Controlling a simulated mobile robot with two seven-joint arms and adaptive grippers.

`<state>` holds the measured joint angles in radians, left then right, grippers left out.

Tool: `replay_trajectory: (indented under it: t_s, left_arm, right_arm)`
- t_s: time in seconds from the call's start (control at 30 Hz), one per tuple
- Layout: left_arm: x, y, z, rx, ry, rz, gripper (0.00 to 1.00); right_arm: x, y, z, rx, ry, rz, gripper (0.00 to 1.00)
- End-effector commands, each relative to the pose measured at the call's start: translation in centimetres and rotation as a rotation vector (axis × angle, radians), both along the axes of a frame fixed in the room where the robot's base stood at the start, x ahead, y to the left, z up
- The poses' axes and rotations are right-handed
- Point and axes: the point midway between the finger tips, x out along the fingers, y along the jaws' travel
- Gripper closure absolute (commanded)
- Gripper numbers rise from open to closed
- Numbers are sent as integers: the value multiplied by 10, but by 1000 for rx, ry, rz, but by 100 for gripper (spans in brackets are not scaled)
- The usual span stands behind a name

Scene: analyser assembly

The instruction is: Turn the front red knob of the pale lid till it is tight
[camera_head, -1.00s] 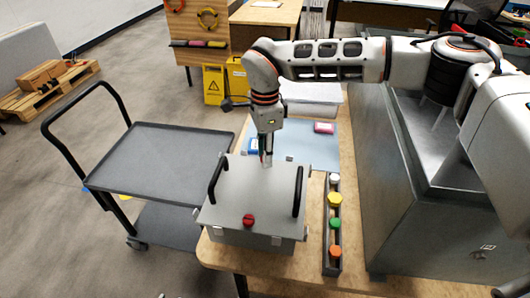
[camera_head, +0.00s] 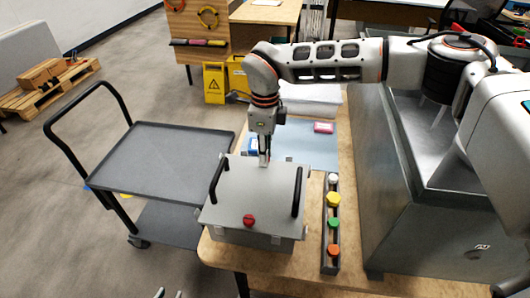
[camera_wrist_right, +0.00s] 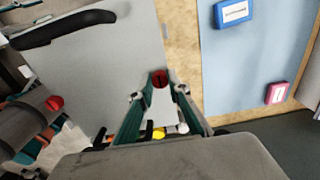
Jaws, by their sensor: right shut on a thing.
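The pale lid (camera_head: 270,192) lies on a grey box at the table's front and has two black handles. The front red knob (camera_head: 249,220) sits near its front edge, with no gripper on it. My right gripper (camera_head: 264,163) points down at the lid's rear edge. In the right wrist view its fingers are shut on another red knob (camera_wrist_right: 160,78), which the fingers hide in the head view. A red knob also shows at the left of that view (camera_wrist_right: 55,103); I cannot tell its mounting. My left gripper (camera_head: 169,294) barely shows at the bottom edge, its tips apart.
A dark rack (camera_head: 331,262) with several coloured caps stands right of the box. A blue-grey mat (camera_head: 308,150) behind it bears a pink box (camera_head: 324,127) and a blue box (camera_wrist_right: 232,12). A grey cart (camera_head: 165,160) stands left. A large metal cabinet (camera_head: 415,215) is at right.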

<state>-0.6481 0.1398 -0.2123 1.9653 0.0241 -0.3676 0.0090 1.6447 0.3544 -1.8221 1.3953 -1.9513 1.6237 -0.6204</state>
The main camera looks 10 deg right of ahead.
Motion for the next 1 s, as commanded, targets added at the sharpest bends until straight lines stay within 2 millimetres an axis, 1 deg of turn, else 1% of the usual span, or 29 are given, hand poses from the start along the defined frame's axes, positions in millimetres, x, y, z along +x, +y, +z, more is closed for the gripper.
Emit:
replay_trajectory:
  t_s: [0.2, 0.23, 0.27, 0.3, 0.6, 0.73, 0.87, 1.0]
  left_arm:
    - [-2, 0, -4, 2, 7, 0, 74]
    - [-2, 0, -4, 2, 7, 0, 74]
    - [-2, 0, -4, 2, 8, 0, 74]
    - [-2, 0, -4, 2, 8, 0, 74]
    - [-2, 1, -2, 3, 6, -1, 74]
    - [-2, 1, -2, 3, 5, -1, 74]
    - [-2, 0, -2, 2, 5, -1, 74]
    - [-1, 0, -2, 2, 4, -1, 74]
  right_arm:
    - [0, 0, 1, 1, -1, 0, 100]
    - [0, 0, 1, 1, -1, 0, 78]
    - [0, 0, 1, 1, -1, 0, 70]
    - [0, 0, 1, 1, -1, 1, 66]
    - [0, 0, 1, 0, 0, 2, 66]
    - [1, 0, 7, 0, -2, 2, 66]
    - [1, 0, 27, 1, -4, 3, 66]
    - [1, 0, 56, 1, -6, 2, 66]
